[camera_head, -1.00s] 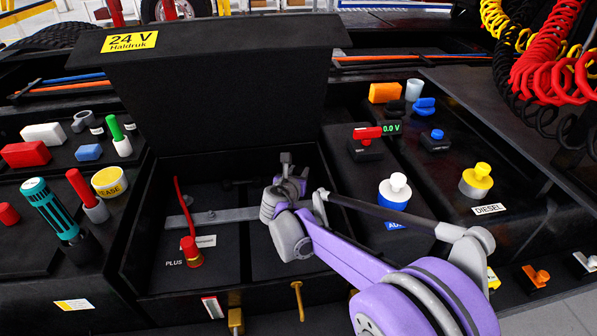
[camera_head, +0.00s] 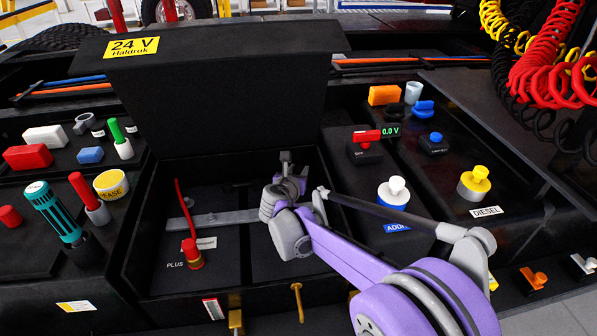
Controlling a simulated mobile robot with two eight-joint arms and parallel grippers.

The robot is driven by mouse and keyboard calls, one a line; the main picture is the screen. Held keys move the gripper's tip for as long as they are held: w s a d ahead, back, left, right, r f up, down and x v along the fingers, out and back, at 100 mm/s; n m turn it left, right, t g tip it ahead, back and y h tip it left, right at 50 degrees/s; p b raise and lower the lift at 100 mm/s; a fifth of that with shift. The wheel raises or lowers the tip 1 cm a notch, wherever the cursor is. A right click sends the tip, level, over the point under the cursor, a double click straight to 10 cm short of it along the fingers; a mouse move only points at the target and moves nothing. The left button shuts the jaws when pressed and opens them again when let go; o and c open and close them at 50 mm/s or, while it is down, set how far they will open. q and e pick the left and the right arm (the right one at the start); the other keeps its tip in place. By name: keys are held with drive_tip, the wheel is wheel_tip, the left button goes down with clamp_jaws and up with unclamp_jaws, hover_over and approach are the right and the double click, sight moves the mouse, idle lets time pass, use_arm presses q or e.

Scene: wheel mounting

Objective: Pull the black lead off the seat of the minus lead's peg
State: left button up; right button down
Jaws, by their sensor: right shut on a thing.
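My right gripper (camera_head: 287,170) reaches into the right half of the open black battery box, its arm coming in from the lower right. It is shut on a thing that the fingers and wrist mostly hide. The black lead and the minus lead's peg cannot be made out clearly behind my gripper. The red plus lead (camera_head: 184,208) stands in the left half of the box, its red end (camera_head: 191,254) next to the PLUS label. My left gripper is not in view.
The raised lid (camera_head: 220,100), marked 24 V, stands behind the box. A grey strap (camera_head: 215,219) crosses the box. A small meter (camera_head: 390,130) reading 0.0 V, a blue and white bottle (camera_head: 394,193) and a yellow-capped diesel can (camera_head: 475,182) stand to the right.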

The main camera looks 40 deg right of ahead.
drive_tip(key=shift+r+p, duration=0.45)
drive_tip(key=shift+r, duration=0.25)
drive_tip(key=shift+r+p, duration=1.7)
drive_tip(key=shift+r, duration=0.7)
